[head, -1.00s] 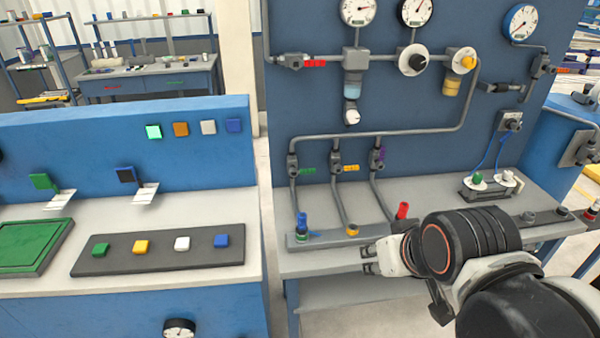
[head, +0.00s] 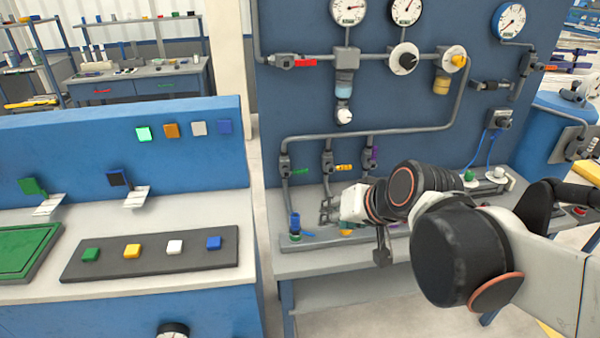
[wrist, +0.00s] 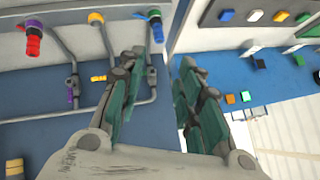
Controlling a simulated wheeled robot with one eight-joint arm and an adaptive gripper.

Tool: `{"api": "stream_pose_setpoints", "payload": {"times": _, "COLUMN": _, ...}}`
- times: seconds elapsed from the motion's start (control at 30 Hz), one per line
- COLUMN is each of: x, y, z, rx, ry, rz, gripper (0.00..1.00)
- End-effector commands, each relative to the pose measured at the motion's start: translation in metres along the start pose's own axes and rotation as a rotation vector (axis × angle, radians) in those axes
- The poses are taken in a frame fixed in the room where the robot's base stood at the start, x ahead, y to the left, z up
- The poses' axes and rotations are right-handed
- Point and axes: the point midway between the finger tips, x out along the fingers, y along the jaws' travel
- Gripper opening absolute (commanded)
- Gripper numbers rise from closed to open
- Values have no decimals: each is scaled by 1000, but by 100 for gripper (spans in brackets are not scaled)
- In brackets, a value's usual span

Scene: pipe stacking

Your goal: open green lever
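The green lever (head: 300,171) sticks out to the right from the valve on the leftmost of three vertical pipes on the blue panel. My gripper (head: 325,207) is in front of the panel, lower than the green lever and a little to its right, apart from it. The gripper also shows in the wrist view (wrist: 171,54), with its two teal-padded fingers spread and nothing between them.
A yellow lever (head: 344,168) and a purple lever (head: 374,153) are on the neighbouring pipes. A blue pipe-end fitting (head: 295,222) stands on the bench left of my gripper. A red lever (head: 305,63) is higher up. My arm hides part of the bench.

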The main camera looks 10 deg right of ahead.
Motion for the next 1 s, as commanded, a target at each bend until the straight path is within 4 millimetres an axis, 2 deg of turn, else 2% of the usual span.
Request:
{"api": "stream_pose_setpoints", "payload": {"times": 0.23, "x": 44, "y": -13, "z": -40, "rx": 129, "ry": 48, "rz": -117, "gripper": 32}}
{"api": "stream_pose_setpoints", "payload": {"times": 0.5, "x": 93, "y": -19, "z": -78, "rx": 273, "ry": 104, "rz": -241, "gripper": 32}}
{"api": "stream_pose_setpoints", "payload": {"times": 0.77, "x": 141, "y": -14, "z": -108, "rx": 415, "ry": 161, "rz": -354, "gripper": 32}}
{"api": "stream_pose_setpoints", "payload": {"times": 1.0, "x": 184, "y": 0, "z": -128, "rx": 550, "ry": 214, "rz": -456, "gripper": 32}}
